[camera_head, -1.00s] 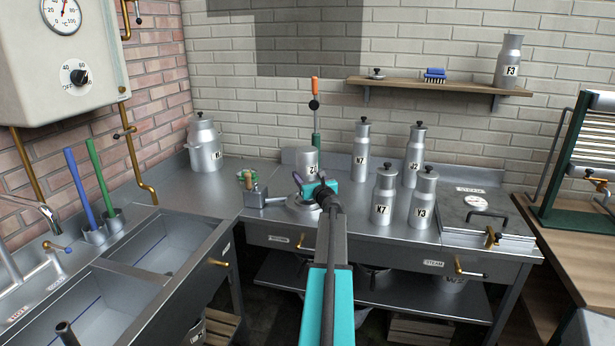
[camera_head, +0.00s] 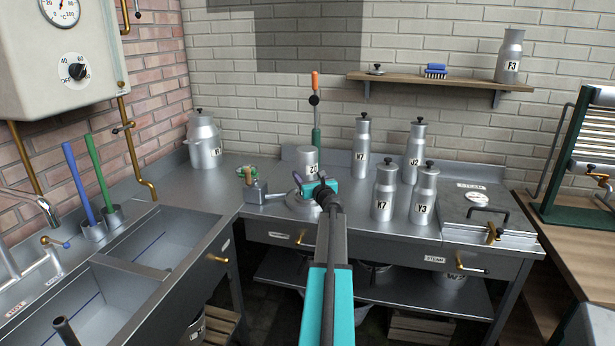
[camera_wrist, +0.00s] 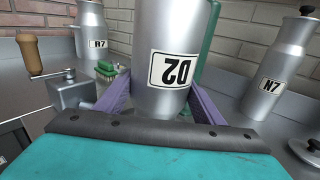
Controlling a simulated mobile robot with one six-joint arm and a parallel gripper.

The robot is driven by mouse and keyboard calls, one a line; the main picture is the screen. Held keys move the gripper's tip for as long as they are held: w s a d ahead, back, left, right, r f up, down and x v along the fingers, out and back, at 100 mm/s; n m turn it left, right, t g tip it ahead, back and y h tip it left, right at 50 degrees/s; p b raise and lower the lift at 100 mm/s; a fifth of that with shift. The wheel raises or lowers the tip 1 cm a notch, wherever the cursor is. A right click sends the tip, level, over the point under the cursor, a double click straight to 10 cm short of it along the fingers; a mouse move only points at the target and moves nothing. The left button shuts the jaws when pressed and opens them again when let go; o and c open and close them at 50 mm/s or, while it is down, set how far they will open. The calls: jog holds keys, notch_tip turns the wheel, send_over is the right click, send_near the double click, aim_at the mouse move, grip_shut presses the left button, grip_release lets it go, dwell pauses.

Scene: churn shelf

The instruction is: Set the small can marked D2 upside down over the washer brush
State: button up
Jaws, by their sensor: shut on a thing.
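The small can marked D2 (camera_wrist: 170,60) is a grey metal can, gripped upside down: its label reads inverted in the wrist view. It shows in the head view (camera_head: 308,157) above the far counter. My gripper (camera_wrist: 160,105) has its purple fingers shut on both sides of it; the arm partly hides the gripper in the head view (camera_head: 317,188). The can's mouth end is hidden. I cannot tell which thing is the washer brush. A dark upright stub (camera_head: 66,331) stands at the sink.
A crank box (camera_head: 258,193) and green post (camera_head: 316,140) stand near the can. Cans N7 (camera_head: 361,150), J2 (camera_head: 413,155), K7 (camera_head: 384,195) and Y3 (camera_head: 423,197) are to the right. Can R7 (camera_head: 204,140) is back left. Sinks (camera_head: 165,245) lie at left.

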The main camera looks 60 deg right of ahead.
jog(key=shift+f, duration=0.2)
jog(key=o, duration=1.2)
jog(key=shift+o, duration=0.2)
jog(key=b+v, duration=0.2)
jog(key=v, duration=1.1)
jog(key=shift+s+a, duration=0.25)
jog(key=shift+s, duration=0.05)
jog(key=shift+s, duration=0.1)
